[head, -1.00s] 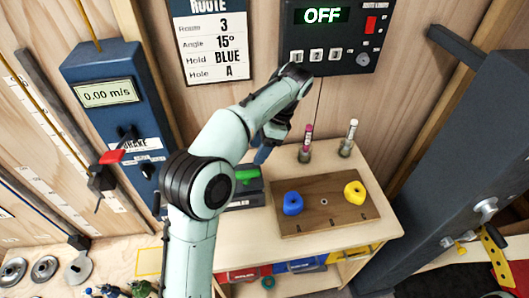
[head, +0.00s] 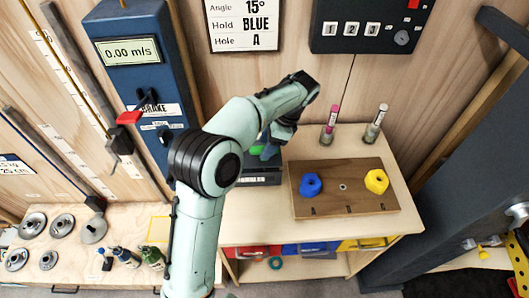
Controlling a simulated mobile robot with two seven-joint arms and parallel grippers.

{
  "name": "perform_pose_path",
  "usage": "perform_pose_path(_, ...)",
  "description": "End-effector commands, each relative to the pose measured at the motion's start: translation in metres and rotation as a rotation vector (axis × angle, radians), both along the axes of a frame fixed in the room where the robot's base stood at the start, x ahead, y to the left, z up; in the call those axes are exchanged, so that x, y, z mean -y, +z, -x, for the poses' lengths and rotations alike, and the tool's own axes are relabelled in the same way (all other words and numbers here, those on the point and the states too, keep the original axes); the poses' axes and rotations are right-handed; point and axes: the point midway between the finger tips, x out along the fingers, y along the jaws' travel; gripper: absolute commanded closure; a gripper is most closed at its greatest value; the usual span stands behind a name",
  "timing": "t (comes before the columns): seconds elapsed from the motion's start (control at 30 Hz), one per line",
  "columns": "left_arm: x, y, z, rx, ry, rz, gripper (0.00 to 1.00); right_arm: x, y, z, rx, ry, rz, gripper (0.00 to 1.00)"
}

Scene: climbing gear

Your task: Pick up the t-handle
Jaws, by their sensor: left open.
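A green handle (head: 256,150), which looks like the t-handle, sits on a dark box (head: 262,176) on the small wooden table. Only a small green part shows; my left arm and gripper cover the rest. My left gripper (head: 268,153) is open, with its bluish fingers pointing down right beside the green handle. Whether the fingers touch it or stand around it I cannot tell. My right gripper is out of view.
Right of the box lies a brown board (head: 345,205) with a blue hold (head: 311,185) and a yellow hold (head: 376,181). Two brushes (head: 331,125) (head: 375,125) stand in holders behind it. A blue brake column (head: 145,80) rises at the left.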

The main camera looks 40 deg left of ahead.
Motion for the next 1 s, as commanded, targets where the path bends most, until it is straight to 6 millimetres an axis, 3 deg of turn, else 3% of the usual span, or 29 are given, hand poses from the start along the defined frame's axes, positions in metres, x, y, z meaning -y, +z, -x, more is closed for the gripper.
perform_pose_path(0.13, -0.005, -0.017, 0.005, -0.002, 0.002, 0.000, 0.45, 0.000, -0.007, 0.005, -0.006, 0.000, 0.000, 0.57)
perform_pose_path(0.4, -0.006, -0.018, 0.005, 0.002, 0.001, 0.000, 0.45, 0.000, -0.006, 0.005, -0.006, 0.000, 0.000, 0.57)
perform_pose_path(0.57, -0.006, -0.018, 0.005, 0.001, 0.001, 0.001, 0.97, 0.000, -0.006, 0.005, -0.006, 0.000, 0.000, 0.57)
perform_pose_path(0.6, -0.006, -0.018, 0.005, 0.001, 0.001, 0.001, 1.00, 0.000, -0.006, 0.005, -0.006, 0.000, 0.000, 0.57)
perform_pose_path(0.87, -0.006, -0.017, 0.005, 0.002, 0.001, 0.000, 1.00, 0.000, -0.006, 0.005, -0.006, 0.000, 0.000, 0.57)
perform_pose_path(1.0, -0.006, -0.005, 0.004, 0.004, 0.000, 0.000, 1.00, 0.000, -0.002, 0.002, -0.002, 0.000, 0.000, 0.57)
